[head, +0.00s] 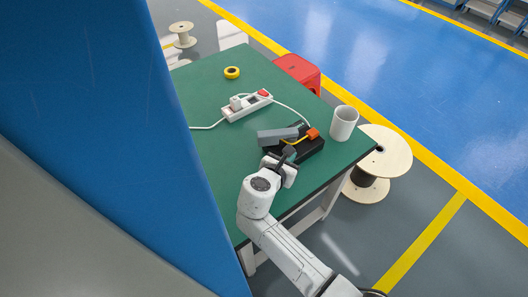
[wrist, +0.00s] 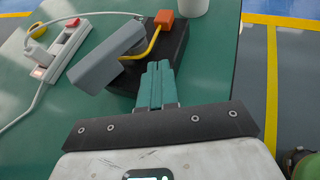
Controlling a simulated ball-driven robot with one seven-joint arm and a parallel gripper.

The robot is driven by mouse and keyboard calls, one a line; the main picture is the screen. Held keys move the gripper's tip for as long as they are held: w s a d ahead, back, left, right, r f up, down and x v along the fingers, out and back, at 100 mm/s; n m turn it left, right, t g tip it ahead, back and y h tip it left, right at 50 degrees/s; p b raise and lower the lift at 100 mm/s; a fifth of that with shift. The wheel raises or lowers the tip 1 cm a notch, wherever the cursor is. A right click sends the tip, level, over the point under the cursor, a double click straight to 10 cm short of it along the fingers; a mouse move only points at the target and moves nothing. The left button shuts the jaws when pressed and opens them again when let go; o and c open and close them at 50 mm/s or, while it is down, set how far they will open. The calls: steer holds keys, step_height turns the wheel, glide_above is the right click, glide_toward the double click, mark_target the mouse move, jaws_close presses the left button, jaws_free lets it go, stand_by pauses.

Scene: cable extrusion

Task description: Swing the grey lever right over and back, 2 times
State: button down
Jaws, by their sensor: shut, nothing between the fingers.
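The grey lever (head: 278,136) is a thick grey bar on a black box (head: 312,148) on the green table, and it sticks out past the box to the left. In the wrist view the lever (wrist: 108,60) points down and left. An orange block (head: 313,133) with a yellow cable sits at the box's far right; it also shows in the wrist view (wrist: 164,17). My gripper (head: 288,156) is at the near side of the box. In the wrist view its teal fingers (wrist: 155,70) are together and empty, right of the lever. I cannot tell whether they touch the box.
A white power strip (head: 246,106) with a plug and cable lies left of the box. A white mug (head: 343,123) stands to the right near the table edge. Yellow tape (head: 232,72) lies farther back. The left part of the green table (head: 210,160) is clear.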

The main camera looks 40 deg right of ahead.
steer(key=s+a+r+n+t+y+b, duration=0.1)
steer(key=s+a+n+t+y+b, duration=0.2)
steer(key=a+n+t+y, duration=0.35)
steer(key=n+h, duration=0.2)
glide_toward(260, 139)
steer(key=shift+m+t+y, duration=0.25)
steer(key=shift+t, duration=0.2)
steer(key=x, duration=0.4)
steer(key=s+d+f+x, duration=0.1)
steer(key=x, duration=0.1)
steer(key=shift+w+d+f, duration=0.1)
steer(key=shift+w+f, duration=0.05)
steer(key=shift+w, duration=0.2)
steer(key=shift+w+f+m+h+b, duration=0.1)
steer(key=shift+w+m+h+b, duration=0.3)
steer(key=shift+w+h+b, duration=0.15)
steer(key=shift+w+d+g+p, duration=0.15)
steer(key=shift+w+g+p, duration=0.15)
steer(key=shift+w, duration=0.35)
